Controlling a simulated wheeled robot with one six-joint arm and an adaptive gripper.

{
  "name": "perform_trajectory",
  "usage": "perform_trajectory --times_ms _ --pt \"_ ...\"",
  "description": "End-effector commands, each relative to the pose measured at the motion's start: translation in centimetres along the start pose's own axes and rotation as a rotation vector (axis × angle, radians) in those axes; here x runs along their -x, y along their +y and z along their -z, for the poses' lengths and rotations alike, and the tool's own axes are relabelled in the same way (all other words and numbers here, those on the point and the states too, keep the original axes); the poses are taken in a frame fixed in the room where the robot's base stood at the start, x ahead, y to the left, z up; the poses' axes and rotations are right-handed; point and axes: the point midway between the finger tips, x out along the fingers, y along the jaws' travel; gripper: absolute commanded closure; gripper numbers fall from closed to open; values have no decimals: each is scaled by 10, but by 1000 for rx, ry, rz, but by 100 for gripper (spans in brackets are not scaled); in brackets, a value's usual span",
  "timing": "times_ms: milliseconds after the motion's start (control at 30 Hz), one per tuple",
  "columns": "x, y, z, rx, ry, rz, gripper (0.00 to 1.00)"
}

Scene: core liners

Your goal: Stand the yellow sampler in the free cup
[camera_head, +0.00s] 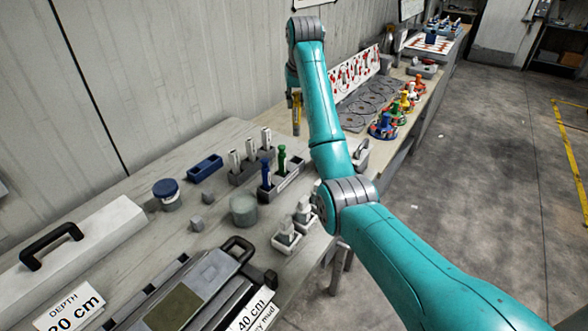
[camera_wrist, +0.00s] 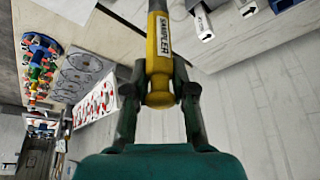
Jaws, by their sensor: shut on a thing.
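The yellow sampler (camera_head: 297,118) hangs upright below my gripper (camera_head: 294,94), above the bench on the far side of my arm. In the wrist view, its yellow handle (camera_wrist: 159,45) carries a label reading SAMPLER, and my gripper (camera_wrist: 158,92) is shut on it. Its grey shaft runs out of the top of that view. A dark cup block (camera_head: 284,184) with a white label on its front holds a blue sampler (camera_head: 266,172) and a green sampler (camera_head: 282,158). Its right end, beside the green one, shows no sampler. The cup openings are too small to make out.
A grey rack (camera_head: 238,178) with white-topped tubes stands behind the cup block. A blue tray (camera_head: 205,167), a blue-lidded jar (camera_head: 167,193) and a grey-green pot (camera_head: 244,209) stand to the left. Colourful pieces (camera_head: 383,126) and a disc-patterned mat (camera_head: 366,106) lie right of my arm.

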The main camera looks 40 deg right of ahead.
Motion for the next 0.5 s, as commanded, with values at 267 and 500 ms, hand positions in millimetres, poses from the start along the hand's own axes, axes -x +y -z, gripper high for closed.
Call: perform_trajectory --times_ms 267,500 --pt "-33 0 -14 0 -3 0 100" --pt "-56 0 -24 0 -4 0 100"
